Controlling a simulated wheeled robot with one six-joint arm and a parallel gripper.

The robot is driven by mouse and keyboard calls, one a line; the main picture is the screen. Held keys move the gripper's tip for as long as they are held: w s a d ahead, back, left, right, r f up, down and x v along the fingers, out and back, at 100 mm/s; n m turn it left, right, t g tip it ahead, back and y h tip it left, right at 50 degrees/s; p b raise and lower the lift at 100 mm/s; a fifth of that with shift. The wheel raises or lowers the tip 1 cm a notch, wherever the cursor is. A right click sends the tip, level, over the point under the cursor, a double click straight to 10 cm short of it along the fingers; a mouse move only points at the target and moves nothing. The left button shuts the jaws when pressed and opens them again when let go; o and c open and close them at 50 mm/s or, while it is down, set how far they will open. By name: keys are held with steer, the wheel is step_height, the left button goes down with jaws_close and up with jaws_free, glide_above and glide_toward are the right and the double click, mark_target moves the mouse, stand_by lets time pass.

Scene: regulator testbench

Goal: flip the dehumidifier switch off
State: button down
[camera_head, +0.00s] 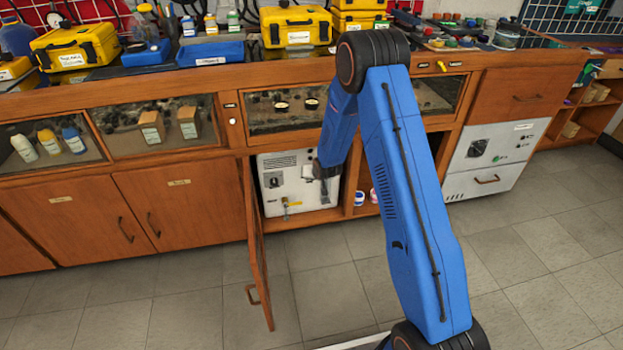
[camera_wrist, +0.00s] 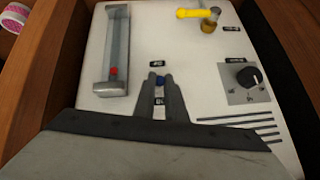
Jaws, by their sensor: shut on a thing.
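A white front panel (camera_head: 300,205) with controls stands inside the open cabinet in the head view. The same panel (camera_wrist: 205,75) fills the wrist view. A small switch with a blue tip (camera_wrist: 160,80) sits on it, taken here as the dehumidifier switch. My gripper (camera_wrist: 161,78) is at the panel with its two fingers closed around this switch. A small label beside it is partly covered by the fingers and too small to read. In the head view my arm hides the switch, and my gripper (camera_head: 325,171) shows only partly at the panel's right.
A black knob (camera_wrist: 249,77), a yellow-handled valve (camera_wrist: 197,13) and a gauge with a red mark (camera_wrist: 116,55) surround the switch. The open cabinet door (camera_head: 256,240) juts out left of the panel. Floor in front is clear.

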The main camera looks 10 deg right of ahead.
steer(key=c, duration=1.8)
jaws_free()
steer(key=v, duration=1.7)
steer(key=shift+s+r, duration=0.15)
